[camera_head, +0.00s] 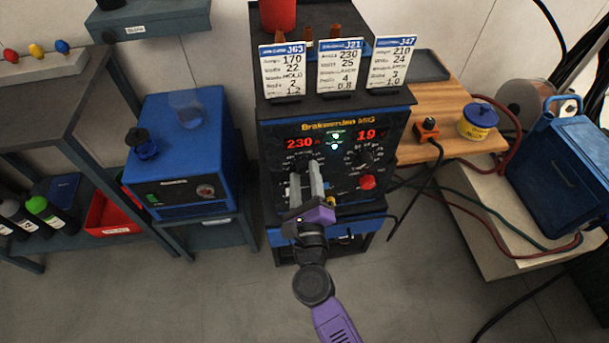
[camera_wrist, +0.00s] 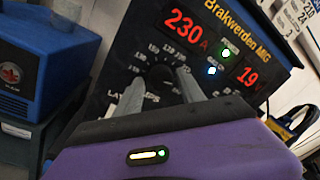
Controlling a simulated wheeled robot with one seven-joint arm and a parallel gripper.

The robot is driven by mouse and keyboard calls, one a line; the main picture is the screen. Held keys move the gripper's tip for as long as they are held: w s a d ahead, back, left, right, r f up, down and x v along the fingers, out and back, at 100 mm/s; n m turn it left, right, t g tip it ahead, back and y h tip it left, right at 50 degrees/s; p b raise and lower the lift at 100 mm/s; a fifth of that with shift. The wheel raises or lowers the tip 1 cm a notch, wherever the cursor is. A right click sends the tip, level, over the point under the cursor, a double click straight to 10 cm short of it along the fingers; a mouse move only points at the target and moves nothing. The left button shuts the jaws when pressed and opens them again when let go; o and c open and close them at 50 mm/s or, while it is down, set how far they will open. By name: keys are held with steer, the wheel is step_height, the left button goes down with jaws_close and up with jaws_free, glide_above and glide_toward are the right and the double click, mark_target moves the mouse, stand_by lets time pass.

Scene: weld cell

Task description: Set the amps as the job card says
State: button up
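The blue and black welder, marked Brakwerden MIG (camera_head: 338,125), shows a red amps display (camera_head: 300,143) reading 230 and a second display (camera_head: 369,134) reading 19. The wrist view shows the same 230 (camera_wrist: 188,27). Three job cards stand on top: J63 (camera_head: 282,72) with 170, J21 (camera_head: 339,68) with 230, J47 (camera_head: 391,64) with 210. My gripper (camera_head: 305,170) is at the left knob. In the wrist view its fingers lie apart on either side of the dark amps knob (camera_wrist: 160,77); contact is unclear. The right knob (camera_head: 364,158) is free.
A red button (camera_head: 367,182) sits below the right knob. A blue machine (camera_head: 180,150) stands left of the welder. A wooden top (camera_head: 450,100) at right bears a yellow and blue tub (camera_head: 478,121). Cables and hoses run at right. The floor in front is clear.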

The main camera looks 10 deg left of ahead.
steer(key=shift+o, duration=0.2)
steer(key=shift+r, duration=0.1)
steer(key=v, duration=0.7)
steer(key=shift+s, duration=0.35)
stand_by(0.3)
steer(key=s+d+r+n+t+y, duration=0.1)
steer(key=s+d+r+n, duration=0.5)
steer(key=n, duration=0.6)
steer(key=s+d+r+n+g+h+p, duration=0.2)
steer(key=s+d+n, duration=0.4)
steer(key=s+d, duration=0.3)
steer(key=s+d+r+n+g+h+p, duration=0.2)
steer(key=s+d+r+n, duration=0.3)
steer(key=s, duration=1.2)
steer(key=d+n+p, duration=0.1)
steer(key=d, duration=0.2)
steer(key=shift+s+d+n+h, duration=0.25)
steer(key=shift+d+n+h, duration=0.05)
steer(key=shift+d+n, duration=0.1)
